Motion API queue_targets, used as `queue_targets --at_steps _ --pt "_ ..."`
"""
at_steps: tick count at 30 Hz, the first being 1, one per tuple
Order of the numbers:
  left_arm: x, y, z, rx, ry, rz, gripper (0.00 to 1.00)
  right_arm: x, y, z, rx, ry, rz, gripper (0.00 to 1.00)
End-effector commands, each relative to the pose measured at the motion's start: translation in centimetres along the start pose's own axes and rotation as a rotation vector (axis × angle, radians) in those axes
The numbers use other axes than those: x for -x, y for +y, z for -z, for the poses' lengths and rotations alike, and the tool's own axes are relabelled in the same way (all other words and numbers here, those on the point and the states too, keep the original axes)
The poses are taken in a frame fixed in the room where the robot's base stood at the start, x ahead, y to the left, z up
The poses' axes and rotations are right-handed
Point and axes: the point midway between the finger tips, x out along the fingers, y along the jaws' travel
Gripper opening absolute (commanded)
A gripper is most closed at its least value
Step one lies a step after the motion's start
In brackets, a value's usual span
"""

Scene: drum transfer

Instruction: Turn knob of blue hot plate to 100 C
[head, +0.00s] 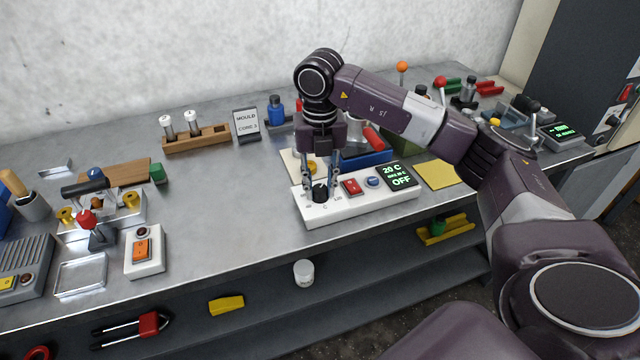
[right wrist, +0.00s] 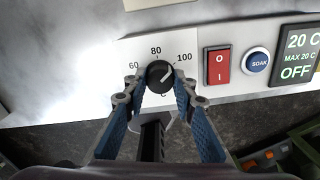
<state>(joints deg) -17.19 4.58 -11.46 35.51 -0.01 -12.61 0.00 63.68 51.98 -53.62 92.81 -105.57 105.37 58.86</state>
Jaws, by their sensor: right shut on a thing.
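A white control panel (head: 345,208) stands on the bench, with a black knob (head: 320,192), red switch (head: 352,187), blue SOAK button (head: 373,182) and a display (head: 398,176) reading 20 C, MAX 20 C, OFF. A blue block (head: 372,157) sits behind it, partly hidden by my arm. My right gripper (right wrist: 159,90) points down and is shut on the knob (right wrist: 160,76), fingers on both sides. The scale (right wrist: 157,50) reads 60, 80, 100. The knob's white mark points up and right, roughly towards 100; its exact setting is hard to read. My left gripper is out of view.
A white box with an orange switch (head: 143,250) stands left of the panel. A wooden rack (head: 196,140) and a MOULD CORE 2 sign (head: 246,125) stand behind. A yellow pad (head: 437,175) lies to the right.

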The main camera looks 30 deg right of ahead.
Motion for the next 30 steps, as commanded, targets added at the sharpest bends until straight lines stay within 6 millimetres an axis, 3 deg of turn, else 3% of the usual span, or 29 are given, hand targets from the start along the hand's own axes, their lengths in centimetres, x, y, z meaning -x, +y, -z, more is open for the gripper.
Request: queue_targets --at_steps 12,27,28,30 --pt "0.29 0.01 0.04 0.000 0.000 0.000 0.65 0.44 0.02 -0.39 -0.174 -0.013 -0.006 0.01" --pt "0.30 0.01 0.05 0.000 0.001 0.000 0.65 0.48 0.00 -0.44 -0.193 -0.015 -0.007 0.01" --pt "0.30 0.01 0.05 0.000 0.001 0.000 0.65 0.48 0.00 -0.45 -0.193 -0.015 -0.007 0.26" --pt "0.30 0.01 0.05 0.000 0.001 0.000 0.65 0.47 -0.01 -0.42 -0.193 -0.014 -0.007 0.33"
